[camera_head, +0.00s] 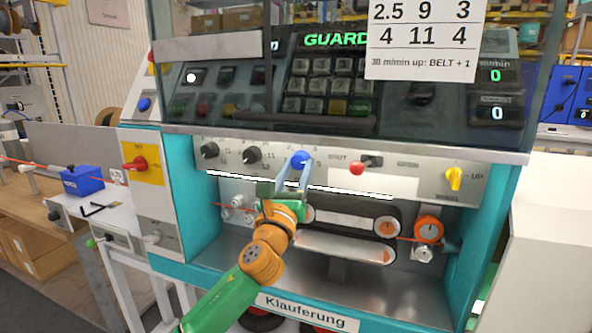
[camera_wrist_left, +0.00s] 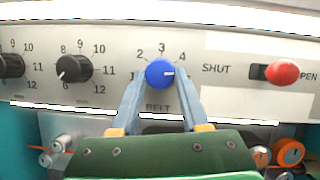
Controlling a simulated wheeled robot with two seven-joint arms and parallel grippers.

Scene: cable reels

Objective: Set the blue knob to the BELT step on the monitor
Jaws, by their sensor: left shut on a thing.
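The blue knob (camera_head: 300,160) sits on the grey panel below the window. In the left wrist view the knob (camera_wrist_left: 160,72) is above the BELT label, with 1, 2, 3 and 4 around it. My left gripper (camera_head: 295,169) is shut on the knob, one finger on each side. The right finger covers the dial face at lower right. The monitor (camera_head: 334,39) behind the glass shows GUARD in green, partly covered by a paper sheet (camera_head: 422,38) reading 2.5 9 3, 4 11 4, and "BELT + 1". My right gripper is out of view.
Two black knobs (camera_head: 251,155) are left of the blue one. A red-ended SHUT/OPEN lever (camera_head: 357,168) is close on the right. A yellow knob (camera_head: 454,178) is farther right. The belt unit (camera_head: 350,222) and an orange roller (camera_head: 428,229) lie below the panel.

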